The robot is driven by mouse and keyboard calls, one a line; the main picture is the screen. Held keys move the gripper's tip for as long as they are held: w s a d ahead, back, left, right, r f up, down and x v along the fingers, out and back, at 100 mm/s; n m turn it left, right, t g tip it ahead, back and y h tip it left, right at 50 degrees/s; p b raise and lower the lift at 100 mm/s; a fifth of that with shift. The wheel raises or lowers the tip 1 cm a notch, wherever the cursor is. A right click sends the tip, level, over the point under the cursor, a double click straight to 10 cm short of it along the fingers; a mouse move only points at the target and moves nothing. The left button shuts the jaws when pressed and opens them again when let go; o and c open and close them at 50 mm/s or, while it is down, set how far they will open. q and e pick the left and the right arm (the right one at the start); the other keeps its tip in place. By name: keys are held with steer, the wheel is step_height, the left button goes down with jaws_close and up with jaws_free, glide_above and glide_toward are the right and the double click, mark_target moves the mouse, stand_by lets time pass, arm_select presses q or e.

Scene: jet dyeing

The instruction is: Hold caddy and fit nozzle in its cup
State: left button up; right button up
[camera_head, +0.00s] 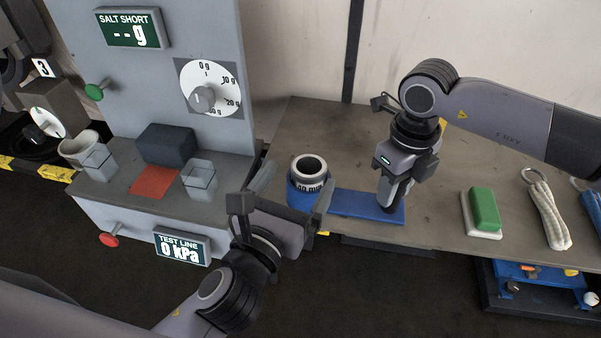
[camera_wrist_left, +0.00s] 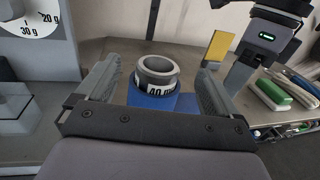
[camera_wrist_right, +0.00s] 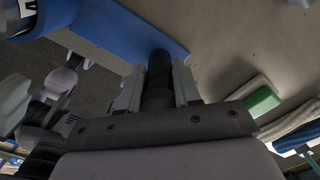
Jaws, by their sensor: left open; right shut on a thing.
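The blue caddy (camera_head: 345,204) lies on the table as a flat plate with a round cup at its left end. The grey ring-shaped nozzle (camera_head: 308,168), with a white "40 mm" label, stands upright in the cup, its upper part above the rim. The cup (camera_wrist_left: 165,102) hides its lower part. My left gripper (camera_head: 296,190) is open, its fingers on either side of the nozzle and cup and apart from the nozzle in the left wrist view. My right gripper (camera_head: 391,194) is shut on the caddy's black post (camera_wrist_right: 159,72) at the plate's right end.
A green-and-white block (camera_head: 484,211) and a coiled pale rope (camera_head: 548,215) lie to the right on the table. The grey machine with its dial (camera_head: 209,88) and clear cups (camera_head: 199,179) stands left.

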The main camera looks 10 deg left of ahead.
steer(key=o, duration=1.1)
steer(key=shift+o, duration=0.2)
